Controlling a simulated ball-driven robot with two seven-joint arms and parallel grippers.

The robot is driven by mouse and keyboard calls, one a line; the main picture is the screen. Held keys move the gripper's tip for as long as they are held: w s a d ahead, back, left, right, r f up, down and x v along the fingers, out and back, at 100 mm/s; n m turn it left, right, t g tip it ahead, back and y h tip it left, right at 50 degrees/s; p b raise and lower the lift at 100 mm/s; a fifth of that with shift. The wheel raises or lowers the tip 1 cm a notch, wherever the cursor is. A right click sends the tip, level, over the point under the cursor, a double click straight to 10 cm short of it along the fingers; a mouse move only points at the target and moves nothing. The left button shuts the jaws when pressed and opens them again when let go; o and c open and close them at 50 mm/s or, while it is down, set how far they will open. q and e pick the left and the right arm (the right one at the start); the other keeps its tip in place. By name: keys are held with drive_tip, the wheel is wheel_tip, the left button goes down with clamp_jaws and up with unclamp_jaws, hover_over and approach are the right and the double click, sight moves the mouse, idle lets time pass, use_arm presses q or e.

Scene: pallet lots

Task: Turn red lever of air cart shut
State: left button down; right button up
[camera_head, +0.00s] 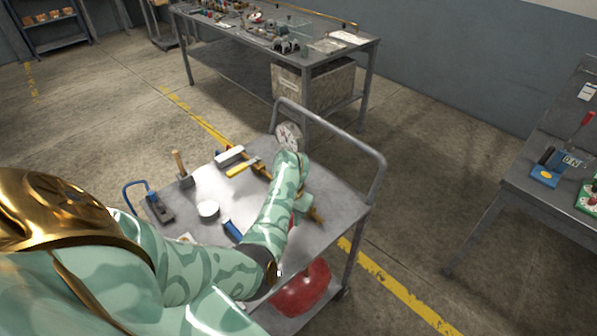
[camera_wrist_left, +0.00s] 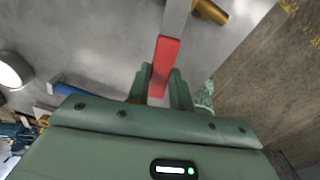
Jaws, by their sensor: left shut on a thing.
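My left gripper (camera_wrist_left: 160,88) is shut on the red lever, one finger on each side. In the head view my left gripper (camera_head: 302,203) is low over the cart top, partly hidden by my arm. My right gripper is in neither view.
A red tank (camera_head: 302,290) sits underneath. The cart's handle (camera_head: 345,135) rises behind. Workbenches stand at the back (camera_head: 325,54) and right (camera_head: 535,195).

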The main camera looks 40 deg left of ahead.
use_arm(q)
drive_tip(key=shift+w+a+r+m+p, duration=0.15)
drive_tip(key=shift+a+m+p, duration=0.2)
drive_tip(key=shift+a+m, duration=1.1)
drive_tip(key=shift+d, duration=0.15)
drive_tip(key=c, duration=1.2)
unclamp_jaws()
drive_tip(key=shift+c, duration=0.2)
wheel_tip(320, 180, up, 16)
drive_tip(key=p, duration=0.6)
